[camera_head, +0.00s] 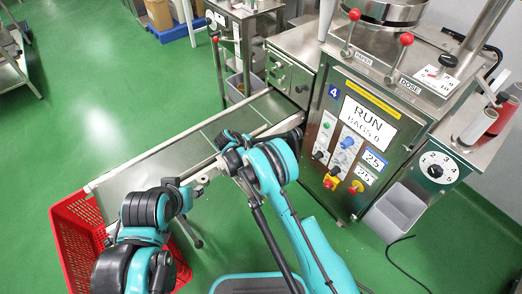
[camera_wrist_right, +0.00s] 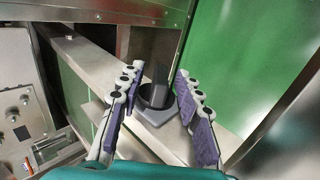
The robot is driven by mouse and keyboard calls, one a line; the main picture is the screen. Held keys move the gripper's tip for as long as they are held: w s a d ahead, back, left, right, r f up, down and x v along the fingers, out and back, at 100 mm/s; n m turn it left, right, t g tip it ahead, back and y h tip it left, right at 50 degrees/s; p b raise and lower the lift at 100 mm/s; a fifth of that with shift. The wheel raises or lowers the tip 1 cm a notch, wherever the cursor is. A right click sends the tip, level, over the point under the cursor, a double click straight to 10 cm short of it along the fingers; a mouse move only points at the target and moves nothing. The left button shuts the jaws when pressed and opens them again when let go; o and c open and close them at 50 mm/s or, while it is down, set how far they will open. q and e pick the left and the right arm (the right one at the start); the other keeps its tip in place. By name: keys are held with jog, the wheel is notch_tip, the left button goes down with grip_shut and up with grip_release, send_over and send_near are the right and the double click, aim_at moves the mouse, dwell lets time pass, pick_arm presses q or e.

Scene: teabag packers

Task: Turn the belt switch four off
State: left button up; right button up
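In the right wrist view, a black rotary knob sits on a grey base (camera_wrist_right: 157,95) on a steel rail; I take it for the belt switch. My right gripper (camera_wrist_right: 158,78) is open, one finger on each side of the knob. No clear contact shows, and I cannot read an on/off mark. In the head view, the machine marked 4 (camera_head: 334,92) stands right of the conveyor (camera_head: 150,175). Its display (camera_head: 370,122) reads RUN, BAGS 0. My two arms cover part of the near conveyor rail and hide the switch. My left gripper's fingers are not clear.
A red crate (camera_head: 75,240) stands at the conveyor's left end. The machine's front has several knobs and a red stop button (camera_head: 330,182). A black cable (camera_head: 402,262) lies on the green floor.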

jog(key=v, duration=1.2)
